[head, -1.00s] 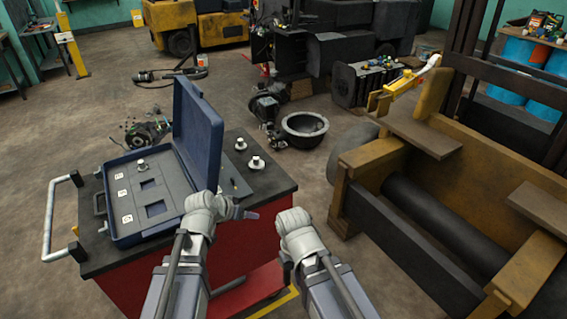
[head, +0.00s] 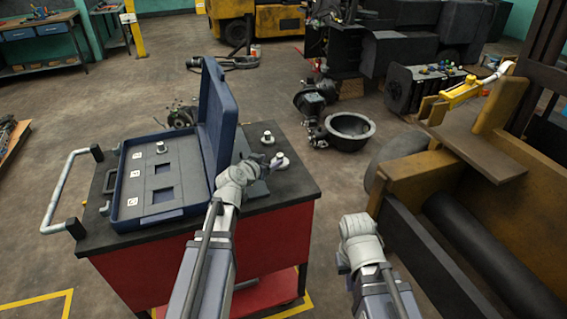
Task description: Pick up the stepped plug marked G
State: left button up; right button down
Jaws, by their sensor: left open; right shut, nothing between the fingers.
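Two pale stepped plugs stand upright on the cart's dark top, right of the case: a farther plug (head: 267,137) and a nearer plug (head: 279,159). A third plug (head: 161,147) sits in the case's grey insert. I cannot read a G on any plug; letters on the white labels are too small. My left gripper (head: 268,165) is open and empty, reaching over the cart top beside the nearer plug. Its fingertips overlap that plug's near side in the picture; contact cannot be told. My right arm's wrist is right of the cart, its fingers hidden.
The blue case (head: 125,190) is open on the red cart (head: 265,237), its raised lid (head: 217,115) standing left of my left gripper. The insert has empty square recesses. A yellow forklift frame (head: 430,185) stands at the right. A black bowl-shaped part (head: 349,128) lies on the floor behind.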

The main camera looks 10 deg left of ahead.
aim_at(279, 156)
pick_arm(q)
jog(key=shift+b+x, duration=0.4)
jog(key=shift+x, duration=0.9)
jog(key=b+x, duration=0.1)
jog(key=x, duration=0.1)
jog(key=b+x, duration=0.1)
jog(key=x, duration=0.2)
jog(key=shift+a+f, duration=0.15)
jog(key=shift+f, duration=0.15)
jog(key=shift+c, duration=0.5)
grip_shut()
